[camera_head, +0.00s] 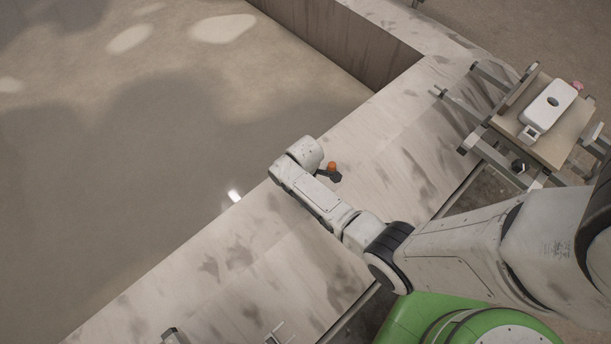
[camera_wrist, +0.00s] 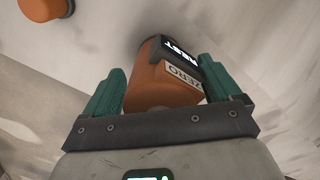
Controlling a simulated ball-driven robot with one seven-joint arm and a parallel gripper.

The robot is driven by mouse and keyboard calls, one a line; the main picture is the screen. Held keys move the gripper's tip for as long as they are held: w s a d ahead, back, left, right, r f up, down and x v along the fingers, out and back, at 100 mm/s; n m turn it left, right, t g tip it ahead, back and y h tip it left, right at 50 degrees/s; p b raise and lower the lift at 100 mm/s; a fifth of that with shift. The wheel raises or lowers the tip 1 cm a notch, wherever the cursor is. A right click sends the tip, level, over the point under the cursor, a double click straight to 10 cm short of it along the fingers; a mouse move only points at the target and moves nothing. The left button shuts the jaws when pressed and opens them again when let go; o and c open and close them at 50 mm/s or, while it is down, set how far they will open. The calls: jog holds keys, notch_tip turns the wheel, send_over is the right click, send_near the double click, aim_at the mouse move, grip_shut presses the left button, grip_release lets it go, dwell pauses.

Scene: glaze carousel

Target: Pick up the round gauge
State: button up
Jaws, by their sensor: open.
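An orange round-sided body (camera_wrist: 165,85) with a dark face part and pale labels reading "ZERO" and "REST" sits between the green fingers of my gripper (camera_wrist: 163,66) in the wrist view. It looks like the round gauge. The fingers stand apart on either side of it; my gripper is open. A second orange round thing (camera_wrist: 45,8) is cut off at the upper left. In the head view, a small orange thing (camera_head: 332,166) shows beside my wrist over the pale ledge; which of the two it is I cannot tell. My fingers are hidden there.
The pale stained ledge (camera_head: 390,150) runs diagonally beside a large sunken basin (camera_head: 150,150). At the right, a metal-framed stand (camera_head: 495,160) carries a board with a white device (camera_head: 548,105). The ledge between my wrist and that stand is clear.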

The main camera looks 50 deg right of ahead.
jog(key=shift+c, duration=0.4)
jog(key=c, duration=1)
jog(key=shift+r, duration=0.1)
